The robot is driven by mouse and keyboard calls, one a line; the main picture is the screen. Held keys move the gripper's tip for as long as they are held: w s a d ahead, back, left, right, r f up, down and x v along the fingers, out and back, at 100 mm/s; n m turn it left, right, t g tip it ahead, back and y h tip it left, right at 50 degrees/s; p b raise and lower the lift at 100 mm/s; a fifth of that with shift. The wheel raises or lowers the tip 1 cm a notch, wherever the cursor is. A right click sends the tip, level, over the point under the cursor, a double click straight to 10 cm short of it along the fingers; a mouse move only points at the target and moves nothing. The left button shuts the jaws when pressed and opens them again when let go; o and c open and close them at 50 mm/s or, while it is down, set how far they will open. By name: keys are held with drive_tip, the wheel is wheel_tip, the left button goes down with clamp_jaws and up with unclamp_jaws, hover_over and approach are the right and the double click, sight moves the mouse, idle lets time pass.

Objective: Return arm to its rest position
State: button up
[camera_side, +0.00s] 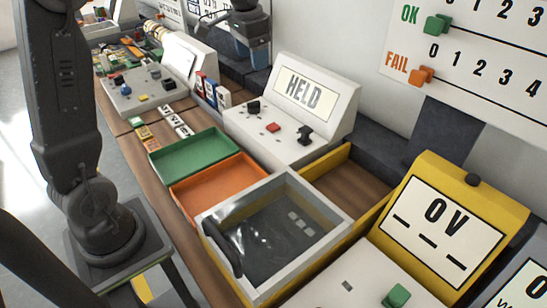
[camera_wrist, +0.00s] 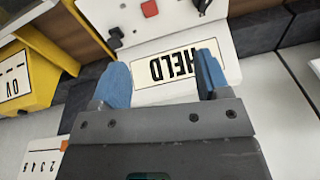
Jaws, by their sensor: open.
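My gripper (camera_wrist: 162,76) shows two blue fingertips spread wide apart in the wrist view, with nothing between them. It also appears at the top of the side view (camera_side: 250,50), raised near the wall, with its blue fingers pointing down. Beyond the fingers, the white console (camera_wrist: 178,60) with the HELD display shows upside down in the wrist view. That console stands at the middle of the bench in the side view (camera_side: 337,112). My gripper looks clear of it. A rest position is not marked in either view.
A green tray (camera_side: 194,154), an orange tray (camera_side: 222,187) and a clear-lidded box (camera_side: 238,262) line the bench. A yellow OV console (camera_side: 502,206) stands at the right. The OK/FAIL board (camera_side: 452,60) is on the wall. Small items crowd the far end.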

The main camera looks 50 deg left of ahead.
drive_tip(key=s+d+f+t, duration=0.1)
drive_tip(key=s+d+t, duration=0.1)
drive_tip(key=s+d, duration=0.5)
drive_tip(key=s+d+f+n+t, duration=0.1)
drive_tip(key=s+d, duration=0.6)
drive_tip(key=s, duration=0.8)
drive_tip(key=shift+s+f+t, duration=0.2)
drive_tip(key=shift+f+t, duration=0.25)
drive_tip(key=shift+t, duration=0.05)
drive_tip(key=shift+d, duration=0.1)
